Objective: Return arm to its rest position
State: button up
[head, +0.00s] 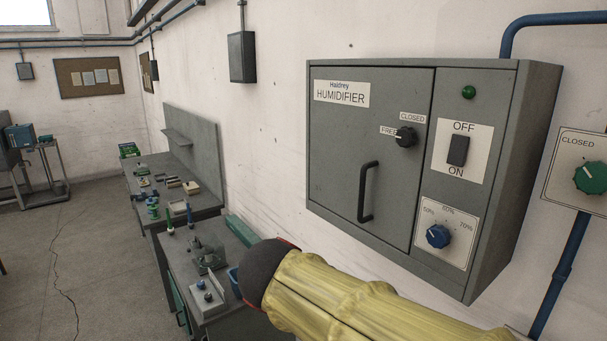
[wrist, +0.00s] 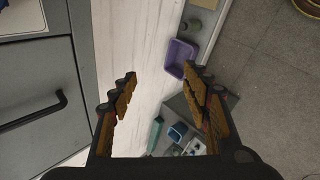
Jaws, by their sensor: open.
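My gripper (wrist: 160,88) is open and empty in the wrist view, with its two fingers well apart. Between and beyond the fingers are the pale wall and a bench below. My arm, in a yellow sleeve with a dark rounded end, crosses the lower middle of the head view. The fingers cannot be made out there. The grey humidifier cabinet (head: 335,180) hangs on the wall at the right of the head view. Its door is shut, and its black handle (head: 366,192) also shows at the left of the wrist view (wrist: 35,112), apart from the fingers.
A valve panel with a green knob (head: 591,177) and a blue pipe (head: 560,277) stand right of the cabinet. Benches (head: 222,309) with small items run along the wall, lower left. A purple bin (wrist: 180,57) shows beyond the fingers. The floor (head: 95,245) at left is open.

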jog(key=s+d+f+m+y+b, duration=0.1)
jog(key=s+d+f+m+b, duration=0.2)
jog(key=s+f, duration=0.3)
jog(key=s+d+f+m+y+b, duration=0.2)
jog(key=s+d+f+m+b, duration=0.2)
jog(key=f, duration=0.6)
jog(key=s+d+f+m+g+y+b, duration=0.1)
jog(key=s+d+f+m+y+b, duration=0.1)
jog(key=s+f+b, duration=0.4)
notch_tip(320, 180, down, 2)
jog(key=shift+s+d+f+m+b, duration=0.1)
jog(key=shift+s+d+m+b, duration=0.3)
jog(key=shift+s+d+m, duration=0.5)
jog(key=shift+c, duration=0.5)
